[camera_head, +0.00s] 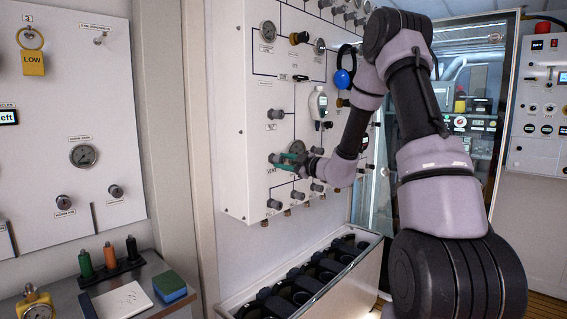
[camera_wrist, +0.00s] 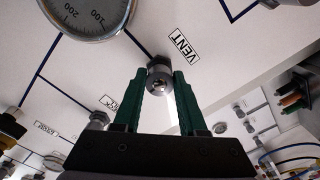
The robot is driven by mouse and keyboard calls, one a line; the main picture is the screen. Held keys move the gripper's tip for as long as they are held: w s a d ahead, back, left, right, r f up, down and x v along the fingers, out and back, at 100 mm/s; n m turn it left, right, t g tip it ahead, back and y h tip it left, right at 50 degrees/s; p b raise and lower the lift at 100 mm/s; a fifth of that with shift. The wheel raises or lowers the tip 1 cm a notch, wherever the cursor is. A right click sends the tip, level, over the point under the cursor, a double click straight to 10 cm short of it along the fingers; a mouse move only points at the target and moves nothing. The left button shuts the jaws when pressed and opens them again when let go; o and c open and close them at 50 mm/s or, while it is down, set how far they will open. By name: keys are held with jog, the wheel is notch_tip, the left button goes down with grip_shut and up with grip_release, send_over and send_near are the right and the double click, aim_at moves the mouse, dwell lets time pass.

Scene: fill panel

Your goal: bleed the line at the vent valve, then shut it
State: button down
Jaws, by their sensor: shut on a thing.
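The vent valve (camera_wrist: 160,78) is a small grey metal knob on the white panel. Its "VENT" label (camera_wrist: 184,45) is beside it in the wrist view. The vent knob also shows in the head view (camera_head: 274,158), at the left of the panel's lower part. My gripper (camera_wrist: 160,80) has green fingers, one on each side of the knob, and is shut on it. In the head view my gripper (camera_head: 285,159) reaches the panel from the right. Whether the valve is open or shut cannot be told.
A round gauge (camera_wrist: 85,12) is close to the vent knob. Other grey knobs (camera_head: 275,114) stand above and below it on the panel. A bin of dark items (camera_head: 345,285) is below the panel. A bench with bottles and a sponge (camera_head: 169,287) is at the left.

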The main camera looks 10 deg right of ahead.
jog(key=shift+f, duration=0.1)
jog(key=shift+c, duration=2.4)
grip_release()
jog(key=v, duration=1.1)
